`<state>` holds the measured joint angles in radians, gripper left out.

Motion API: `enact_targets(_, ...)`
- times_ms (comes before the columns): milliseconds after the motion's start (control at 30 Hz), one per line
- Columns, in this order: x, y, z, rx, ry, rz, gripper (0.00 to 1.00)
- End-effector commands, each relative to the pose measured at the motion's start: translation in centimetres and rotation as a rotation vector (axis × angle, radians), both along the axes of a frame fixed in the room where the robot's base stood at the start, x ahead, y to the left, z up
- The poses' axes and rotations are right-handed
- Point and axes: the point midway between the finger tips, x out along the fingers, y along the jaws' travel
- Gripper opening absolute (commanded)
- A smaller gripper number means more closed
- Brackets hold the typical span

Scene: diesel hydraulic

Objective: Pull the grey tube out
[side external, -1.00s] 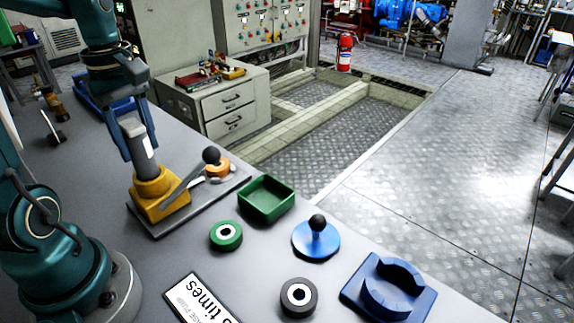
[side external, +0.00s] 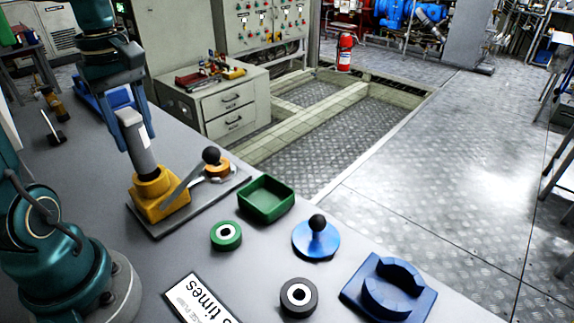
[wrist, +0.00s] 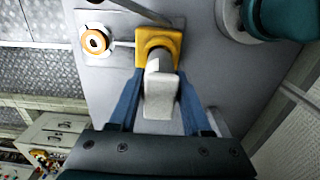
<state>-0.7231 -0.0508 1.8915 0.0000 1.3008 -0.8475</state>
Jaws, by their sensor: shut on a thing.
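The grey tube (side external: 142,150) stands upright at the round collar of the yellow holder (side external: 160,197) on a grey base plate. My gripper (side external: 137,143) has its blue fingers on both sides of the tube's upper part, shut on it. A longer grey stretch of tube shows between the fingers and the collar. The tube's lower end is hidden at the collar. In the wrist view the tube (wrist: 160,88) lies between the two fingers, its pale top nearest, with the yellow holder (wrist: 158,38) behind it.
A grey lever with a black knob (side external: 211,156) leans beside the holder, near an orange ring (side external: 217,169). A green tray (side external: 266,200), green ring (side external: 226,236), blue knobbed disc (side external: 316,241), dark ring (side external: 298,297) and blue block (side external: 389,292) lie to the right.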

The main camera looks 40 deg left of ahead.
Motion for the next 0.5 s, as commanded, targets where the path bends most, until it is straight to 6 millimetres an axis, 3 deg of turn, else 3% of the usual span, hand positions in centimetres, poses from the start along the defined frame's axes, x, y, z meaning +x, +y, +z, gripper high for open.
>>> enact_targets(167,0.0,0.0,0.3,0.002,-0.002,0.000,0.00)
enact_targets(500,0.1,0.1,2.9,0.002,-0.003,0.000,0.00)
